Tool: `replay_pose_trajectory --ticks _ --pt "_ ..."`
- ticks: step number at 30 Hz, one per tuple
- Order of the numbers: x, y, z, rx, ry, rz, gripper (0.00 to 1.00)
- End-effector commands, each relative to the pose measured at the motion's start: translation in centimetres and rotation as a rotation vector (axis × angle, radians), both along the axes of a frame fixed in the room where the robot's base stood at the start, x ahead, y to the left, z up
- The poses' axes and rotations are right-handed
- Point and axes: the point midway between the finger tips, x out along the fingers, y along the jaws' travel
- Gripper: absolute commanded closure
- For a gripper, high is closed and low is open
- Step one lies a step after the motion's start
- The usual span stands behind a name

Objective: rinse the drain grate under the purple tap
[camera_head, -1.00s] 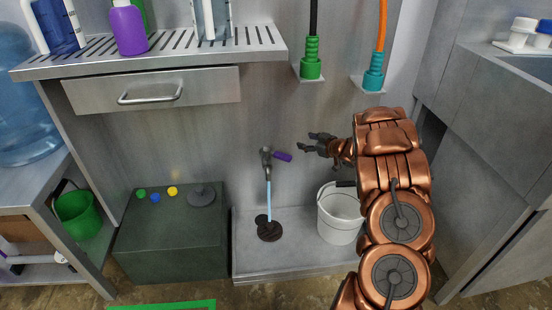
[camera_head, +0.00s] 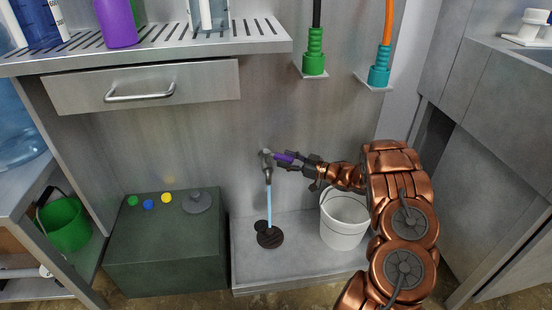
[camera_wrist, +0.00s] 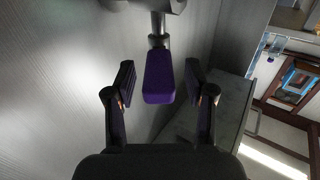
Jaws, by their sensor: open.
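The purple tap handle (camera_head: 284,157) sticks out to the right of the grey tap (camera_head: 267,162) on the back wall. A blue stream of water (camera_head: 269,208) runs from the tap down to the dark round drain grate (camera_head: 270,236) in the floor of the basin (camera_head: 300,256). My gripper (camera_head: 296,161) is at the handle in the head view. In the wrist view my gripper (camera_wrist: 160,85) is open, with one finger on each side of the purple handle (camera_wrist: 159,78) and gaps visible on both sides. The grate is not seen in the wrist view.
A white bucket (camera_head: 343,222) stands in the basin right of the grate, below my arm. A dark green box (camera_head: 165,250) with coloured buttons and a grey knob stands to the left. A drawer (camera_head: 143,87) and slatted shelf (camera_head: 150,52) are above.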

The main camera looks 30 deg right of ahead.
Motion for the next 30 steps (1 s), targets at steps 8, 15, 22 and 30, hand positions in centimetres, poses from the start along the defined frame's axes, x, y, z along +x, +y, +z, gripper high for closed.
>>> replay_pose_trajectory --ticks 8,15,22,30 --pt "2.8 1.7 -0.2 0.0 0.0 0.0 0.46" --pt "3.4 2.2 0.0 0.001 0.0 0.001 0.46" --pt "3.5 2.3 0.0 0.001 0.001 0.002 0.53" --pt "3.4 2.3 0.0 0.001 0.001 0.002 0.81"
